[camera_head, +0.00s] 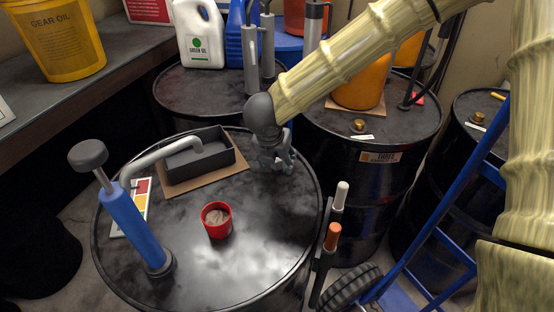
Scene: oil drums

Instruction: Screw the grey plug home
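The near black drum (205,270) stands upright, with its round top in view. My gripper (277,168) reaches down to the back right part of that top, close to the rim. Its fingers are small and dark in this view, and I cannot tell whether they are open or shut. I cannot make out the grey plug; the gripper hides the spot under it on the drum top, and a plug there would be hidden. I cannot tell whether the fingertips touch the drum.
On the near drum stand a blue hand pump (127,222) with a grey handle, a dark open tray (198,163) on cardboard, and a red cup (217,220). A blue hand truck (440,225) stands at right. More drums (375,120) stand behind.

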